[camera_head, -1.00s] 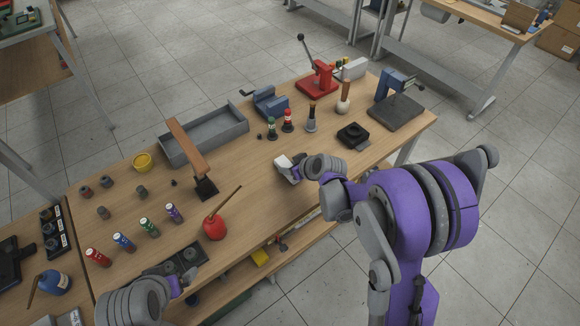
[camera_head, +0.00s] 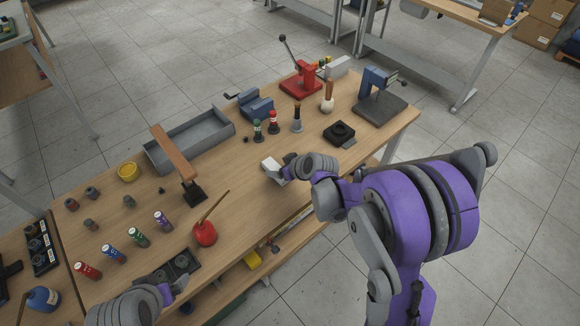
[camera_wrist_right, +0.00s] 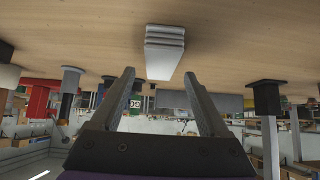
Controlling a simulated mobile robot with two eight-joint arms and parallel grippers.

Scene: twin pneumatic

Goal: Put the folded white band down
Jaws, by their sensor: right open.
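The folded white band (camera_head: 271,168) lies on the wooden bench near its front edge. In the right wrist view the white band (camera_wrist_right: 164,50) is a flat stack of several layers resting on the wood, just beyond the fingertips. My right gripper (camera_wrist_right: 158,76) is open there, with empty space between its two fingers and a gap to the band. In the head view my right gripper (camera_head: 283,168) is right beside the band and partly covers it. My left gripper (camera_head: 182,287) is low at the front left, over a dark tray; its fingers are too small to read.
A red oil can (camera_head: 205,233) and a brown-handled stand (camera_head: 182,165) are left of the band. Stamp-like tools (camera_head: 297,121), a black fixture (camera_head: 339,133) and a red press (camera_head: 300,85) are behind. Bare wood surrounds the band.

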